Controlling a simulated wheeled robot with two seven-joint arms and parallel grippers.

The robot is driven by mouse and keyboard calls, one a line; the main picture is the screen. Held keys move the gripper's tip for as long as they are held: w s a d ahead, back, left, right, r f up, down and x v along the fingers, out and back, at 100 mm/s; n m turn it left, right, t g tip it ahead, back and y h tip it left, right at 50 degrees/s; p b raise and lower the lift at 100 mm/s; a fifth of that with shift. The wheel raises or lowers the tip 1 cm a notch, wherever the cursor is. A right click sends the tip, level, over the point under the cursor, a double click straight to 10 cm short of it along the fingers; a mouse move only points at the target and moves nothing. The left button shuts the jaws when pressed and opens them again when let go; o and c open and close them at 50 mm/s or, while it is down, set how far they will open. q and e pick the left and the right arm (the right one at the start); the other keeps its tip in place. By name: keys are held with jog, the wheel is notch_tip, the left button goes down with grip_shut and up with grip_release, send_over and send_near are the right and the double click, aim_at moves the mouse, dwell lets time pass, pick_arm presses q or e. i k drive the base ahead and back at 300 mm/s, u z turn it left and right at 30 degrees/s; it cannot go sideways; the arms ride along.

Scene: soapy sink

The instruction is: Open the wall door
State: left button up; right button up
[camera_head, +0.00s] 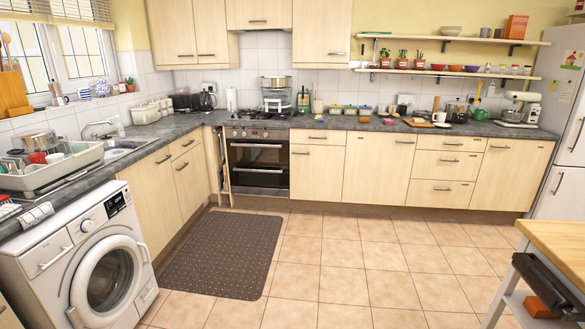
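Pale wood wall cupboards hang at the top of the view. A two-door wall cupboard (180,33) is at the left, next to the window. A short wall cupboard (258,13) hangs above the hob. A taller single-door wall cupboard (322,30) hangs to its right, with a small handle near its lower edge. All these doors look shut. The tops of the cupboards are cut off by the frame. Neither of my grippers is in view, and no arm shows.
The worktop (350,124) carries many small things. A washing machine (85,255) and dish rack (52,168) are at the left. A wooden-topped trolley (555,245) stands at the lower right. A dark mat (222,253) lies on open tiled floor (350,260).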

aim_at(322, 28)
jog(key=u, duration=0.05)
jog(key=i, duration=2.35)
jog(key=z, duration=0.4)
jog(key=i, duration=2.3)
jog(key=z, duration=0.95)
jog(key=i, duration=1.2)
jog(key=z, duration=0.25)
